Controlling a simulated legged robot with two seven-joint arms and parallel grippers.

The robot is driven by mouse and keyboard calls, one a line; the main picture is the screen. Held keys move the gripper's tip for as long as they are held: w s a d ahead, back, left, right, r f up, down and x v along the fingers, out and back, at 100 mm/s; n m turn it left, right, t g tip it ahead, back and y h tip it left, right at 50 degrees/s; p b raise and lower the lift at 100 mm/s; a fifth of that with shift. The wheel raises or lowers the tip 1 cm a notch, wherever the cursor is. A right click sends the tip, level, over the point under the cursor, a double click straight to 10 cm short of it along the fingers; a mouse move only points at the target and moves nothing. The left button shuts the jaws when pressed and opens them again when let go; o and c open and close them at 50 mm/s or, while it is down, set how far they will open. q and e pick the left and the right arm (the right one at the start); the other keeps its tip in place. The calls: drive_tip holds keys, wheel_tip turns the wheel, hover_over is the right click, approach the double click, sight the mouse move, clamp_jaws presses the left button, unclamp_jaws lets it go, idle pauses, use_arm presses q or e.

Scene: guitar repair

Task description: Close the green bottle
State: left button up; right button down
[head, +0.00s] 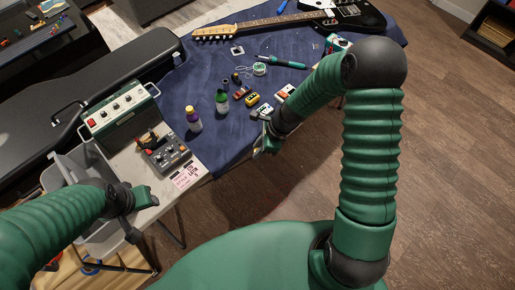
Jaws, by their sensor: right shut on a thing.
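A small bottle with a green upper part (222,104) stands upright on the blue cloth near the table's front edge. Whether a cap sits on it is too small to tell. My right gripper (263,142) is to the right of and nearer than the bottle, apart from it, over the table's front edge. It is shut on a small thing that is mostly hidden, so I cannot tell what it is. My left gripper (142,212) is at the lower left, over the bare table corner, far from the bottle. Its fingers are too unclear to read.
A green amplifier box (119,109), a grey device (165,153) and a grey bin (62,177) are left.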

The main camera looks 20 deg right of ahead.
drive_tip(key=shift+w+d+f, duration=0.3)
drive_tip(key=shift+w+f, duration=0.05)
drive_tip(key=shift+w, duration=0.1)
drive_tip(key=shift+s, duration=0.25)
drive_tip(key=s+d+f+n+g+h, duration=0.1)
drive_tip(key=s+f+n+g+h, duration=0.1)
drive_tip(key=n, duration=0.9)
drive_tip(key=s+d+f+n+g+h, duration=0.1)
drive_tip(key=s+n+g, duration=0.3)
drive_tip(key=n, duration=0.7)
drive_tip(key=shift+s+d+f+h, duration=0.2)
drive_tip(key=shift+d+f+h, duration=0.2)
drive_tip(key=shift+f+h, duration=0.1)
